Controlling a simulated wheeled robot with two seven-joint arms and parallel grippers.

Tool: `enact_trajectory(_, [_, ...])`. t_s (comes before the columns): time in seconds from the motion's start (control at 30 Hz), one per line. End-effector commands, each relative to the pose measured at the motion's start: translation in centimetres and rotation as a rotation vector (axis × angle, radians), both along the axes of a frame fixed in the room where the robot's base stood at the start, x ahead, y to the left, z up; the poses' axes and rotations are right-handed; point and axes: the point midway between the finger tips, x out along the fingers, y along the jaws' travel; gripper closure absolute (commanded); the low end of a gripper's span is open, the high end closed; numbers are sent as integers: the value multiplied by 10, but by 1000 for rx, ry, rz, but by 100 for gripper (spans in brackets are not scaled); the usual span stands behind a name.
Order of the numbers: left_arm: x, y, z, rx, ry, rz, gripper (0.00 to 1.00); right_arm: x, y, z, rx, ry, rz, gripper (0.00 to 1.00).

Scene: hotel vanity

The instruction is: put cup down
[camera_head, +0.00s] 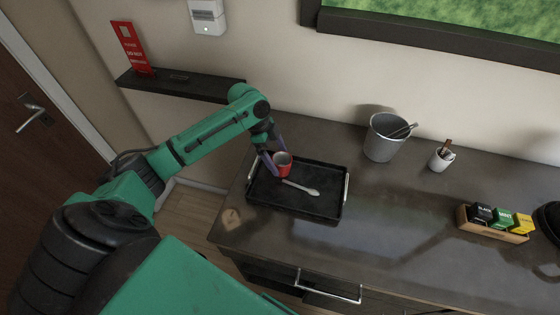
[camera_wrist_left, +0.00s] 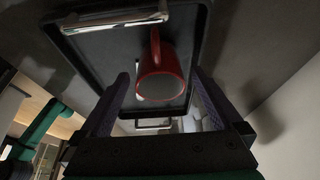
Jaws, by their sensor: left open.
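In the left wrist view my left gripper (camera_wrist_left: 160,95) is open, with gaps between fingers and cup. My right gripper is not in view.
A white spoon (camera_head: 301,188) lies on the tray in front of the cup. A grey bucket (camera_head: 383,140), a small white holder (camera_head: 441,160) and a wooden box of packets (camera_head: 492,228) stand to the right. The counter (camera_head: 385,225) between tray and box is clear.

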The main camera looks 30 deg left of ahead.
Motion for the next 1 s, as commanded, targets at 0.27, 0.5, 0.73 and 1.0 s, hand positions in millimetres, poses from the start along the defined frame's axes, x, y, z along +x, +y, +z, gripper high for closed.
enact_trajectory(0.27, [-7,28,66,3,-5,-1,0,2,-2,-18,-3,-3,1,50])
enact_trajectory(0.5, [-10,37,92,1,1,-1,0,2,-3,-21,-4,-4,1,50])
enact_trajectory(0.73, [-10,37,92,0,1,-1,0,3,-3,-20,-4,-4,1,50])
enact_trajectory(1.0, [-10,37,92,0,1,-1,0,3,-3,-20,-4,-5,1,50])
